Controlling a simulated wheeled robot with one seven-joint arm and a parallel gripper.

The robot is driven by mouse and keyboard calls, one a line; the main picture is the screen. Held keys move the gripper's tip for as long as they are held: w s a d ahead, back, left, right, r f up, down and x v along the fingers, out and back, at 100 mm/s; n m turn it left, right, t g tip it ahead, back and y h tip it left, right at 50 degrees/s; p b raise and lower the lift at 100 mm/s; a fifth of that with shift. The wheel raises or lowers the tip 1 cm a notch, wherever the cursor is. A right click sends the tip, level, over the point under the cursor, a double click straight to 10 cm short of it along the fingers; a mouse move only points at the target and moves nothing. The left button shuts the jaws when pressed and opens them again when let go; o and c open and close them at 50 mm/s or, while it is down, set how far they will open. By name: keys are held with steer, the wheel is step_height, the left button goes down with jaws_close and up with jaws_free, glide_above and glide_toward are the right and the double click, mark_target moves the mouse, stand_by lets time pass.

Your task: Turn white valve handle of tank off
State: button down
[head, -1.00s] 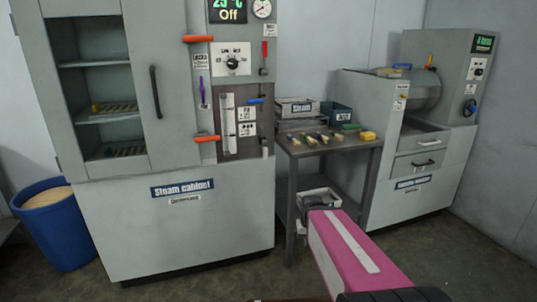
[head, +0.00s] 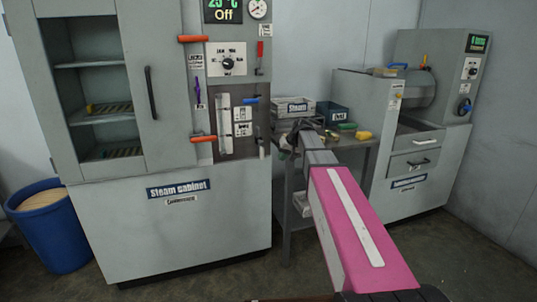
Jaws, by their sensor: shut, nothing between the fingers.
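The steam cabinet (head: 180,235) stands at left centre with a control panel on its right side. A small pale handle (head: 261,148), possibly the white valve handle, hangs low at the panel's right edge. A pale vertical gauge tube (head: 225,130) is to its left. A blue handle (head: 251,100) and a red handle (head: 260,50) sit higher on the panel. My gripper (head: 293,140) is dark, shut and empty. In the picture it is to the right of the pale handle, in front of the small table, apart from the panel. Its fingertips are small and hard to make out.
The small table (head: 359,142) holds labelled boxes (head: 294,108) and a yellow block (head: 363,135); my arm hides part of it. Orange handles (head: 204,139) stick out from the panel. A grey machine (head: 415,165) stands right, a blue bin (head: 52,235) left. Floor in front is free.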

steer(key=y, duration=0.1)
glide_toward(262, 151)
steer(key=d+f, duration=0.1)
steer(key=d, duration=0.2)
steer(key=shift+d+f+n+t, duration=0.1)
steer(key=shift+n+t, duration=0.2)
steer(key=shift+f, duration=0.1)
steer(key=x, duration=1)
